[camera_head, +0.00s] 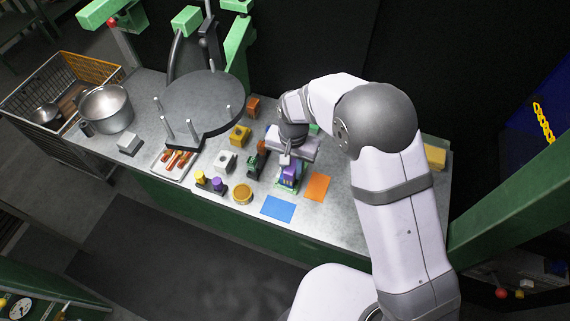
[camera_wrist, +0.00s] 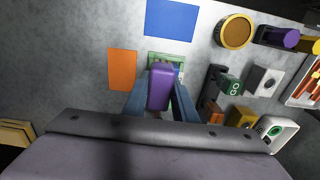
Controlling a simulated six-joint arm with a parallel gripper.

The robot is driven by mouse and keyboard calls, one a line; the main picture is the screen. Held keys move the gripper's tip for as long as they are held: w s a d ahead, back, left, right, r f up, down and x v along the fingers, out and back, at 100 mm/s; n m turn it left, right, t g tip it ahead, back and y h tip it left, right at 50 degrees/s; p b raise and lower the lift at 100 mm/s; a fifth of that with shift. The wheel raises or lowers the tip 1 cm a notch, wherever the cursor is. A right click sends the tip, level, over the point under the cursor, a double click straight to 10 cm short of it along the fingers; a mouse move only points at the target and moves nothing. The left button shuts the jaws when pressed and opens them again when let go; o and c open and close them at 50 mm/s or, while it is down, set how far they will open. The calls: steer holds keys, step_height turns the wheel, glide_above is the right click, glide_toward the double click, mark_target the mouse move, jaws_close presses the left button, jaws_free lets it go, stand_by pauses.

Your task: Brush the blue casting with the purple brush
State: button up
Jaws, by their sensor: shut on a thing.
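My gripper (camera_wrist: 160,92) points down over the bench with its blue-grey fingers shut on a purple block-shaped piece, which I take to be the purple brush (camera_wrist: 160,86). The brush also shows in the head view (camera_head: 290,172), partly covered by my gripper. Its lower end and any bristles are hidden. It is over or on a small green base (camera_wrist: 170,58), and I cannot tell whether they touch. I cannot make out the blue casting for certain. It may be hidden under the brush and fingers.
A blue sheet (camera_head: 278,208) and an orange sheet (camera_head: 317,187) lie flat nearby. A round tan dish (camera_head: 243,194), yellow block (camera_head: 240,135), pale block (camera_head: 227,161) and purple-topped dark piece (camera_head: 218,184) stand to the left. A round grey rack (camera_head: 205,97) is farther left.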

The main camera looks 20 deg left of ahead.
steer(key=shift+d, duration=0.5)
steer(key=shift+a, duration=2.1)
steer(key=shift+d+p, duration=0.4)
steer(key=shift+d, duration=1.8)
steer(key=shift+a, duration=2.4)
step_height(320, 180, up, 8)
steer(key=p, duration=0.5)
steer(key=shift+d, duration=0.1)
